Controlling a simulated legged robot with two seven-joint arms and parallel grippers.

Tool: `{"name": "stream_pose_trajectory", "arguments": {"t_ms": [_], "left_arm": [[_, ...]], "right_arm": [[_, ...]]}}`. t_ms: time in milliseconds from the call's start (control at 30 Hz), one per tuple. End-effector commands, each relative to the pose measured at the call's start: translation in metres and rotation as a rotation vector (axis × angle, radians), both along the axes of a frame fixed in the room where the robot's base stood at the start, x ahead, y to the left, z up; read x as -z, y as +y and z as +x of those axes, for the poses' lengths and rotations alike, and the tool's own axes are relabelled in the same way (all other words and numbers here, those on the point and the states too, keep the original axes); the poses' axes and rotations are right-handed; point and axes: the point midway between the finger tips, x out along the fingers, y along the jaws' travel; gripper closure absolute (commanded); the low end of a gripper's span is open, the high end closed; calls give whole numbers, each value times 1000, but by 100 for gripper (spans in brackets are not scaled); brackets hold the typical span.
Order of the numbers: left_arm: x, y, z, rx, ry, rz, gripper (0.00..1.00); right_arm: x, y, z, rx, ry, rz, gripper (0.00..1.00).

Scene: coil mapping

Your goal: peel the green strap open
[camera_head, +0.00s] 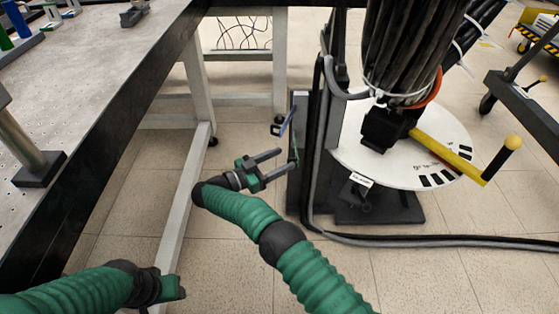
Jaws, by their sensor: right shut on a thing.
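The green strap (295,147) shows as a thin, narrow green strip at the edge of the dark upright post (303,175) in the middle of the view. My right gripper (287,160) reaches it from the lower left, with its grey fingers at the strap's lower part. It is shut on the strap, though the contact is small and partly hidden by the fingers. My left gripper (172,287) is low at the left, far from the strap. Its fingers cannot be made out.
A metal-topped table (85,75) fills the left, its pale leg frame (186,205) beside my arms. A white disc (440,150) with a yellow handle (447,154) and a black cable bundle (410,45) stand right of the post. Cables (430,240) lie on the floor.

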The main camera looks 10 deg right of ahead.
Motion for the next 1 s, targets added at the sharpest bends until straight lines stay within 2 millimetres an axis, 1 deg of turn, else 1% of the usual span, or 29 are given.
{"name": "stream_pose_trajectory", "arguments": {"t_ms": [33,133,233,300,333,400,500,700,1000], "left_arm": [[0,0,0,0,0,0,52],[9,0,0,0,0,0,52],[25,0,0,0,0,0,52],[42,0,0,0,0,0,52],[47,0,0,0,0,0,52],[58,0,0,0,1,0,52],[67,0,0,0,1,0,52],[67,0,0,0,0,0,52],[66,0,0,0,0,0,52]], "right_arm": [[-5,-1,4,-9,-12,-4,69],[-1,8,1,-10,-12,-4,69],[4,26,-6,-10,-12,-2,69],[8,41,-12,-8,-12,-2,69],[8,48,-14,-8,-11,0,69],[8,57,-19,-4,-9,-1,69],[5,67,-23,-3,-7,-2,69],[0,72,-25,0,-2,-2,69],[1,72,-25,0,0,-2,69]]}}
